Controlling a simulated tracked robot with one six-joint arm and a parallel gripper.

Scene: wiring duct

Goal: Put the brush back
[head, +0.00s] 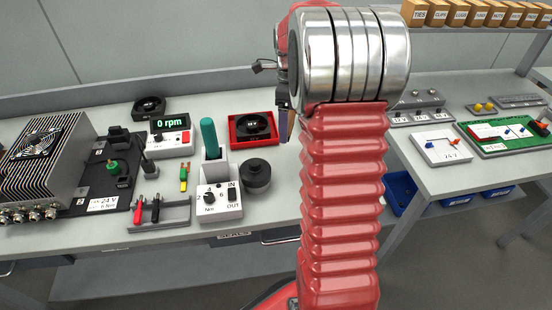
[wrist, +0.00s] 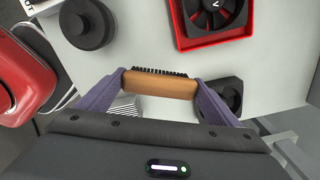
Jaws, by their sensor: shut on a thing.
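The brush (wrist: 160,84) has an orange-brown block handle and short black bristles. In the wrist view my gripper (wrist: 159,86) is shut on the ends of the handle with its two purple fingers. The bristle side faces the top of that view. The brush appears to be held above the light grey bench, but its exact height cannot be told. In the head view my red arm hides most of the gripper, and only a bit of purple finger shows right of the red tray.
A red tray with a fan (head: 253,128), a black round pot (head: 256,175), a white dial box (head: 219,197) with a green handle and an rpm display (head: 170,124) crowd the bench (head: 75,255). A finned unit (head: 38,150) stands left. A second bench (head: 425,182) is at right.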

